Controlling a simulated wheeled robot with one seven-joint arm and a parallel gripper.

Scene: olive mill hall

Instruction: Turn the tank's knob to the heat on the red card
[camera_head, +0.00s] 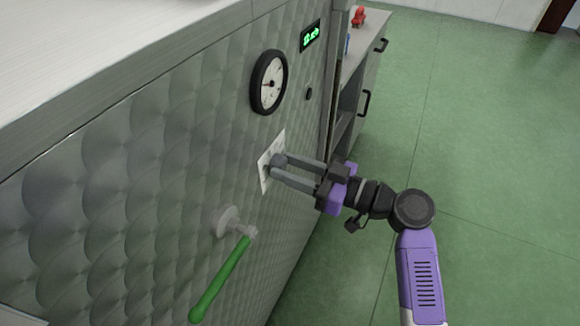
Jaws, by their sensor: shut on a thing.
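The tank (130,190) is a large steel body with a swirled, patterned front on the left. Its small grey knob (277,161) sits on a white plate (264,181) with faint marks too small to read. My gripper (281,167) reaches in from the right and is shut on the knob. The fingers hide much of the knob and part of the plate, so I cannot tell where the knob points. I see no red card in this view.
A round black-rimmed dial (268,81) and a green-lit display (310,36) are above the knob. A tap with a green lever (220,280) sticks out below. A cabinet (360,90) with a small red object (358,17) stands behind. Green floor on the right is clear.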

